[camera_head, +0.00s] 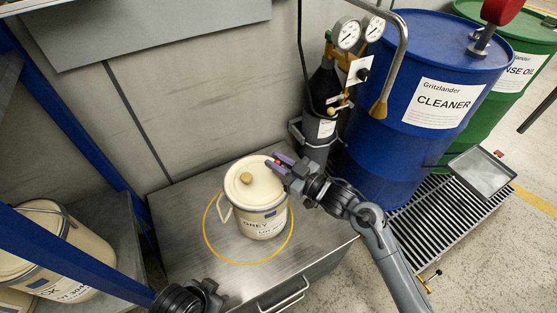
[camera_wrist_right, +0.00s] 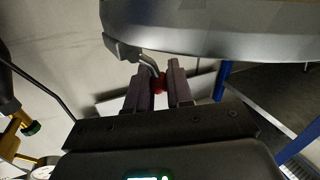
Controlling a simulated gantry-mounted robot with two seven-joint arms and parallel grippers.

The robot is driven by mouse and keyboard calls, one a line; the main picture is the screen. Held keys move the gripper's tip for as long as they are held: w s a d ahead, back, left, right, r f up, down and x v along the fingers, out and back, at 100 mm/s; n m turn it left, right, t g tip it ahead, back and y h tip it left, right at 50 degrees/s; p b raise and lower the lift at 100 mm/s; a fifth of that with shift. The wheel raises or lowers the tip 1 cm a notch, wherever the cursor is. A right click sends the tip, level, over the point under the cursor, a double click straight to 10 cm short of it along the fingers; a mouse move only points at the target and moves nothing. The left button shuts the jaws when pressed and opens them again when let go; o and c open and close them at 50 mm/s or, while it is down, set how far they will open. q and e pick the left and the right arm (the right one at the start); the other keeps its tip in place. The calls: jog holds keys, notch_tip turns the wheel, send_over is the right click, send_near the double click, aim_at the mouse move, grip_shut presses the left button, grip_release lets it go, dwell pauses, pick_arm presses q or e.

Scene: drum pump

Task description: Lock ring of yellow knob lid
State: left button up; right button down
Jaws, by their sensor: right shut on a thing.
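A cream pail (camera_head: 262,222) labelled GREY stands upright on the steel cabinet top. Its cream lid (camera_head: 250,192) is on, with a yellow-tan knob (camera_head: 246,179) on top. My right gripper (camera_head: 278,168) is at the lid's far right edge, shut on a small red lever grip (camera_wrist_right: 160,82). In the right wrist view, the red grip sits between the two fingers, below a bent metal lever (camera_wrist_right: 149,63) at the grey rim (camera_wrist_right: 215,45). Most of the lock ring is hidden or too small to tell. My left gripper (camera_head: 205,292) is low at the left, away from the pail; its fingers are unclear.
A yellow circle (camera_head: 222,256) marks the cabinet top around the pail. A blue CLEANER drum (camera_head: 425,75) and a dark gas cylinder (camera_head: 319,135) with gauges stand behind right. Other pails (camera_head: 65,250) sit on a shelf at left. Cabinet top left of the pail is bare.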

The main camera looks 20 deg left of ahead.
jog(key=n+p, duration=0.1)
jog(key=n+h+p, duration=0.1)
jog(key=p, duration=0.1)
jog(key=a+n+h+p, duration=0.1)
jog(key=p, duration=0.1)
jog(key=shift+s+f, duration=0.3)
jog(key=shift+s, duration=0.1)
jog(key=shift+a+f+n+h+p, duration=0.15)
jog(key=shift+f+n+h+p, duration=0.2)
jog(key=shift+f+h, duration=0.15)
jog(key=shift+s, duration=0.1)
jog(key=c, duration=1)
grip_release()
jog(key=shift+c, duration=0.2)
